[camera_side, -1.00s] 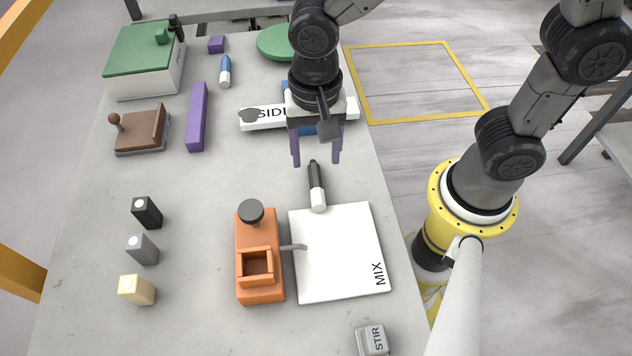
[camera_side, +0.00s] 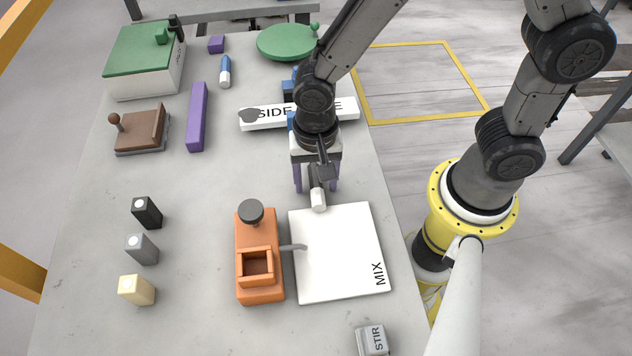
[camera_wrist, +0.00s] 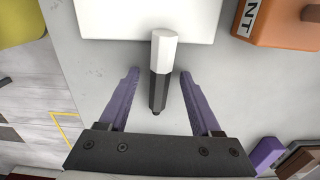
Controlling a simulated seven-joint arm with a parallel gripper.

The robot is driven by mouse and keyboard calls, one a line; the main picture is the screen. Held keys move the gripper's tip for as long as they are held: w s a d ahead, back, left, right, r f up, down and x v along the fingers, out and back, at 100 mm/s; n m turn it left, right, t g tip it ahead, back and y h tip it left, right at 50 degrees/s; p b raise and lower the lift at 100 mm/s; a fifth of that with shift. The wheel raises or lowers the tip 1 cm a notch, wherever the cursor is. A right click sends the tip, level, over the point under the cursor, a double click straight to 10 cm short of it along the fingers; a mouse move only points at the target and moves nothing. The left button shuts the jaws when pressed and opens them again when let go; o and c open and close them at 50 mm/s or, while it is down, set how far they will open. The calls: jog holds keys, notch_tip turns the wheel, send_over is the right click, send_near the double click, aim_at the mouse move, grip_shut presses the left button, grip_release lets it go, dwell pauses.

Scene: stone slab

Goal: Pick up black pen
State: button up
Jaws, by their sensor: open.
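The black pen (camera_wrist: 159,85) has a dark body and a white end. In the wrist view it lies between the two purple fingers of my gripper (camera_wrist: 160,75), with a gap on each side. In the side view the pen's white end (camera_side: 318,200) shows at the edge of the white MIX board, and most of its dark body is hidden behind my gripper (camera_side: 318,190). My gripper is open and low over the pen, pointing down.
The white MIX board (camera_side: 338,265) lies just in front of the pen. An orange block (camera_side: 259,270) with a dark knob stands left of it. Small black, grey and cream blocks stand at left.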

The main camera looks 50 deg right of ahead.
grip_shut()
dwell(0.3)
